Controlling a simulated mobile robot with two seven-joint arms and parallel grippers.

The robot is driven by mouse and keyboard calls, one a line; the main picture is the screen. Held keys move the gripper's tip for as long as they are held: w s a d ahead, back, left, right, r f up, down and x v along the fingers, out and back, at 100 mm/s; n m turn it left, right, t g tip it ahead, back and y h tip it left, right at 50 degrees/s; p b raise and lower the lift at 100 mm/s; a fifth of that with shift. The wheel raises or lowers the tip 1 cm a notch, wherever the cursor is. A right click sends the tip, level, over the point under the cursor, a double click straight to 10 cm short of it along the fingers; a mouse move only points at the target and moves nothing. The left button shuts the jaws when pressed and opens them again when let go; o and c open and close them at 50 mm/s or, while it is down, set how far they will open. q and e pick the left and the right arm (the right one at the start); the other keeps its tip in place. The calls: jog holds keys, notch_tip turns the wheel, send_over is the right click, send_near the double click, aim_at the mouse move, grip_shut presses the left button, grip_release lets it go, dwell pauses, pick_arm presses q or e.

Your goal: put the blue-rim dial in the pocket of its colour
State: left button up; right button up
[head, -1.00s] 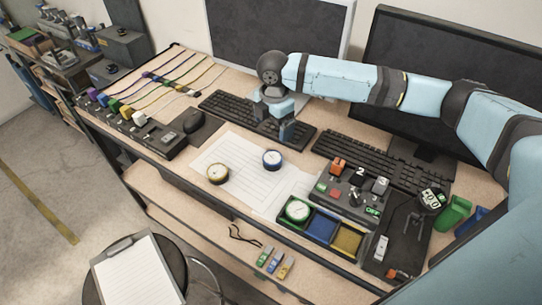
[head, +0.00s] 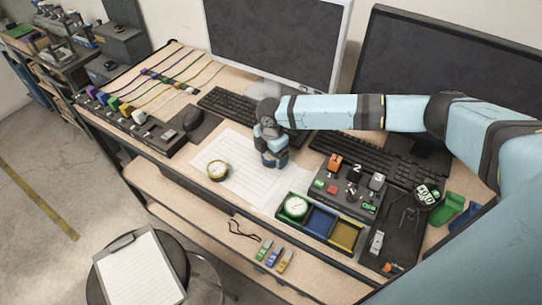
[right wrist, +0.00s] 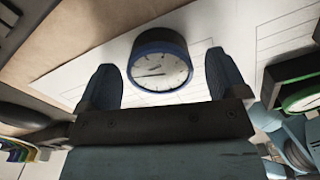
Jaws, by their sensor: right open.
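The blue-rim dial (right wrist: 158,68) has a white face and lies on the white paper. In the right wrist view it sits between the two open fingers of my right gripper (right wrist: 162,85), with a gap on each side. In the head view my right gripper (head: 273,160) is over the dial and mostly hides it. The tray (head: 277,213) has three pockets: the left one holds the green-rim dial (head: 294,207), and the blue pocket (head: 320,221) and yellow pocket (head: 345,234) are empty. My left gripper does not show.
A yellow-rim dial (head: 217,170) lies on the paper (head: 240,180) to the left. A switch box (head: 350,188) stands behind the tray. Keyboards (head: 365,160) and monitors are at the back. Small coloured pieces (head: 273,256) lie on the lower shelf at the front.

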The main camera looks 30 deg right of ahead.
jog(key=c, duration=1.1)
jog(key=shift+c, duration=0.2)
jog(key=shift+r, duration=0.15)
